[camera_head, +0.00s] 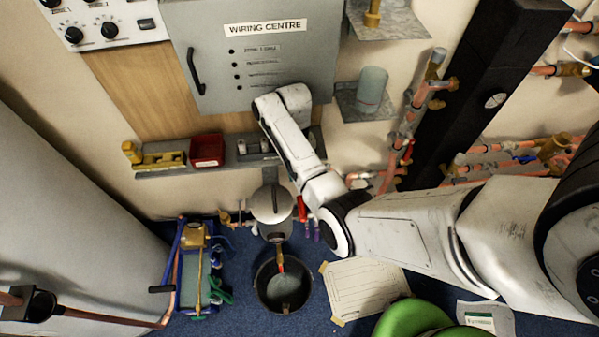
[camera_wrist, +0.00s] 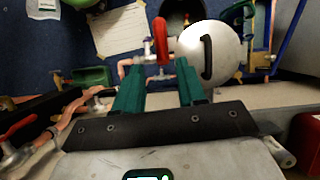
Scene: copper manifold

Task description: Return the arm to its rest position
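My white arm (camera_head: 410,225) comes in from the right in the head view, bends at a dark-ringed joint, and rises to the front of the grey wiring centre box (camera_head: 250,60). My gripper is not clearly visible in the head view. In the wrist view, my gripper (camera_wrist: 160,88) has two teal fingers standing apart, with nothing held between them. Beyond the fingertips are a red valve handle (camera_wrist: 160,32) and a pale round thing with a dark handle (camera_wrist: 208,50). The pale round thing also shows in the head view (camera_head: 272,204).
A shelf with a red bin (camera_head: 207,150) and a yellow tool (camera_head: 160,160) is left of my arm. Copper pipes (camera_head: 420,105) and a black post (camera_head: 490,75) are to the right. A black bucket (camera_head: 283,287), a tool caddy (camera_head: 200,265) and a paper sheet (camera_head: 362,287) are on the blue floor.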

